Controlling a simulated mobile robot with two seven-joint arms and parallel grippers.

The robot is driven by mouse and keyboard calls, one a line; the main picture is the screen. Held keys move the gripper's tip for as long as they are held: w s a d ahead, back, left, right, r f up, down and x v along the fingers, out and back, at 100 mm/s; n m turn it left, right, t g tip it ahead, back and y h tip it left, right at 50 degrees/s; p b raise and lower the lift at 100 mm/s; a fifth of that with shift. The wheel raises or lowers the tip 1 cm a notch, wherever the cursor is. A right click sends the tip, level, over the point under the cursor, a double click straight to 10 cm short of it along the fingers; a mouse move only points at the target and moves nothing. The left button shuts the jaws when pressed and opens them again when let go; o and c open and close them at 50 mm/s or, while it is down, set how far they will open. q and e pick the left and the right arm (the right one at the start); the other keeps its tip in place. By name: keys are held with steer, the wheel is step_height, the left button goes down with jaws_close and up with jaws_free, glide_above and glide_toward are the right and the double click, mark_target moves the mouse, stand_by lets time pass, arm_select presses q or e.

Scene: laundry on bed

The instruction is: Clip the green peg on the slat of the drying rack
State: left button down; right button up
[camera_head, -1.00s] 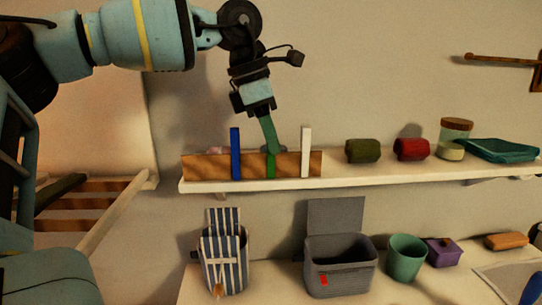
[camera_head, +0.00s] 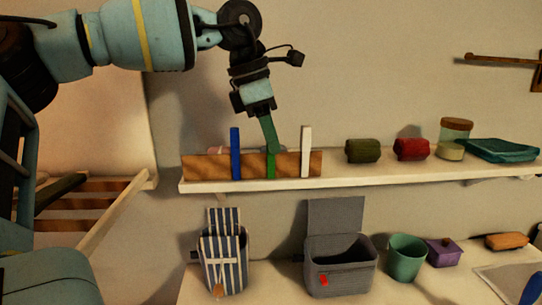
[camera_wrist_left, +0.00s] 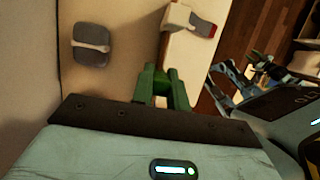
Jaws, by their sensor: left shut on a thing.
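The green peg (camera_head: 271,166) stands upright at the wooden strip on the wall shelf, between a blue peg (camera_head: 235,153) and a white peg (camera_head: 305,152). My left gripper (camera_head: 272,148) comes down from above with slightly tilted green fingers and is shut on the green peg's upper part. In the left wrist view the green fingers (camera_wrist_left: 163,86) are close together, and the peg cannot be told apart from them. The drying rack (camera_head: 110,215) is at the left, with brown slats (camera_head: 85,205) between pale rails, partly hidden by my arm.
The wooden strip (camera_head: 205,167) lies on the shelf (camera_head: 400,171) with an olive roll (camera_head: 362,150), red roll (camera_head: 411,149), jar (camera_head: 453,140) and folded teal cloth (camera_head: 500,150). Below are a striped bag (camera_head: 222,262), lidded grey box (camera_head: 340,278) and green cup (camera_head: 406,259).

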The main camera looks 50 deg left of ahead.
steer(key=shift+s, duration=0.35)
arm_select(q)
steer(key=shift+r, duration=0.1)
steer(key=shift+r, duration=0.6)
steer(key=shift+r+p, duration=0.55)
steer(key=shift+r, duration=0.3)
arm_select(e)
steer(key=shift+w+r, duration=0.8)
steer(key=shift+w, duration=0.15)
steer(key=shift+s, duration=0.1)
